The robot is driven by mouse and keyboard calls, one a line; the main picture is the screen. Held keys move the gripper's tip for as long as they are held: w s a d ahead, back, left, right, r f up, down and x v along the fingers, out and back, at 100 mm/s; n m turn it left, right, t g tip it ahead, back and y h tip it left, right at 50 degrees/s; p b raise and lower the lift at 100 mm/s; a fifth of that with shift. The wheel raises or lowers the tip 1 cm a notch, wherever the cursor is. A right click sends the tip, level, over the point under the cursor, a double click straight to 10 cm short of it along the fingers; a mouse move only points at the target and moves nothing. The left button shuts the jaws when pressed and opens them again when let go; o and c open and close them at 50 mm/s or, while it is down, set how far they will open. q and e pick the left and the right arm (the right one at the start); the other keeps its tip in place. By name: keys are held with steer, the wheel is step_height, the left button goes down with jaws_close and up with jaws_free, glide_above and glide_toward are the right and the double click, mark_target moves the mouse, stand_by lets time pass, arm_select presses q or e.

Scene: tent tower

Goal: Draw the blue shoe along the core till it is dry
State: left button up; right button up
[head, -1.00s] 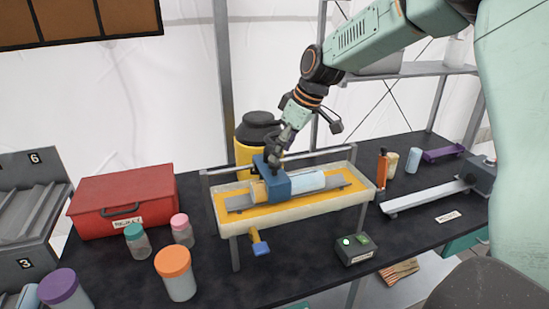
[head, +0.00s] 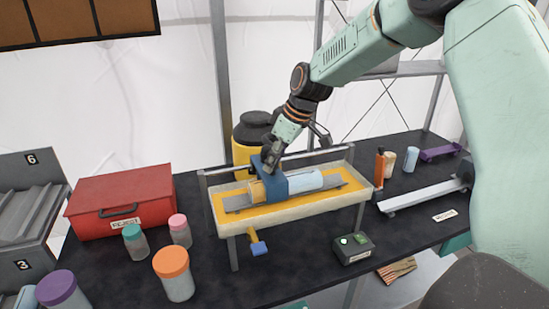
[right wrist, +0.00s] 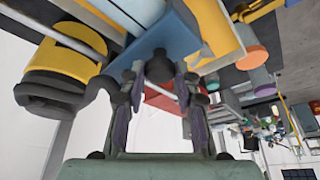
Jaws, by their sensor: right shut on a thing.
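The blue shoe (head: 274,186) sits over the core (head: 306,182), a pale cylinder lying lengthwise in a cream tray (head: 300,211) with a yellow inside. A long pale stretch of core shows to the shoe's right and a short tan piece to its left. My right gripper (head: 269,162) is above the shoe, shut on its dark knob. In the right wrist view the shoe (right wrist: 172,38) is just beyond the fingers, with the knob (right wrist: 160,68) between them. The shoe's underside is hidden. My left gripper is not in view.
A black-lidded yellow container (head: 250,135) stands behind the tray. A red box (head: 121,203) and several lidded jars are to the left. A small dark box with buttons (head: 353,247) is in front right. A metal rail (head: 420,197) lies farther right.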

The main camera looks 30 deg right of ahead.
steer(key=shift+w+a+r, duration=0.1)
steer(key=c, duration=0.3)
jaws_close()
steer(key=a, duration=0.2)
steer(key=w+a, duration=0.1)
steer(key=a, duration=0.2)
steer(key=shift+w+a+b, duration=0.1)
steer(key=shift+w+b, duration=0.05)
steer(key=shift+b, duration=0.25)
steer(key=shift+w+a+r, duration=0.1)
steer(key=shift+a, duration=0.3)
